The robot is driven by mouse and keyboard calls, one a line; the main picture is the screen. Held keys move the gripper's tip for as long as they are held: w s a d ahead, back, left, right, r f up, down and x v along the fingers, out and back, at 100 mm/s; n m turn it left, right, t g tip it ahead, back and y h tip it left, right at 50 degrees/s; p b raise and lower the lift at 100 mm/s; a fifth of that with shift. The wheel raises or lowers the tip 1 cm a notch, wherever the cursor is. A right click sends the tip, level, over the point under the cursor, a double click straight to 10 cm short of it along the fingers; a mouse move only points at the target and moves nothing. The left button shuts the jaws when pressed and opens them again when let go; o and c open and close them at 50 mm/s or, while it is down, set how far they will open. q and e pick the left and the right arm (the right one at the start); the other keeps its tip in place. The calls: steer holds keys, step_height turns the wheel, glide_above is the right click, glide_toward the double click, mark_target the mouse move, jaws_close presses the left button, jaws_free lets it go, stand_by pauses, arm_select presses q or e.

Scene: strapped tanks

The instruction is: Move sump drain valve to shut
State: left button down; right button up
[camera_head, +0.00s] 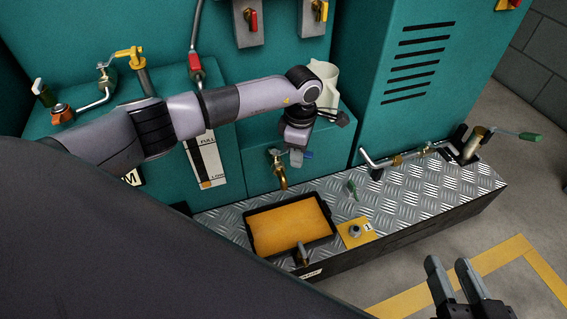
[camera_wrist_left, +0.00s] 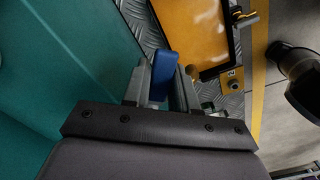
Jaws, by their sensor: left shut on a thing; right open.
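The sump drain valve (camera_head: 279,163) is a brass tap on the front of the teal cabinet, its spout pointing down over a black tray (camera_head: 247,233). Its blue lever (camera_head: 307,155) shows at my left gripper (camera_head: 298,156), which reaches down beside the valve. In the left wrist view the blue lever (camera_wrist_left: 163,75) lies between the two fingers of my left gripper (camera_wrist_left: 160,88), which is shut on it. The fingers partly hide the lever. My right gripper (camera_head: 455,278) is open and empty at the lower right, away from the valve.
The tray holds orange liquid and stands on the checker-plate step (camera_head: 400,200). A yellow plate (camera_head: 355,233) sits beside it.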

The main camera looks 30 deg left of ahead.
arm_select(q)
steer(key=shift+w+a+n, duration=0.25)
steer(key=shift+w+n, duration=0.2)
steer(key=shift+n, duration=0.45)
steer(key=shift+w+a+n, duration=0.2)
steer(key=shift+w+n, duration=0.2)
steer(key=shift+n, duration=0.5)
arm_select(e)
steer(key=shift+f, duration=0.3)
arm_select(q)
steer(key=n, duration=0.1)
steer(key=w+a+n, duration=0.1)
steer(key=n, duration=0.1)
steer(key=shift+w+b, duration=0.15)
steer(key=shift+b, duration=0.15)
steer(key=c, duration=0.9)
jaws_free()
steer(key=shift+d, duration=0.1)
step_height(320, 180, up, 8)
steer(key=p, duration=0.6)
steer(key=shift+p, duration=0.4)
arm_select(e)
steer(key=shift+w+a+r+m+g+y, duration=0.25)
steer(key=shift+a+r+m+g+y, duration=0.15)
steer(key=shift+a+r+m+g, duration=0.5)
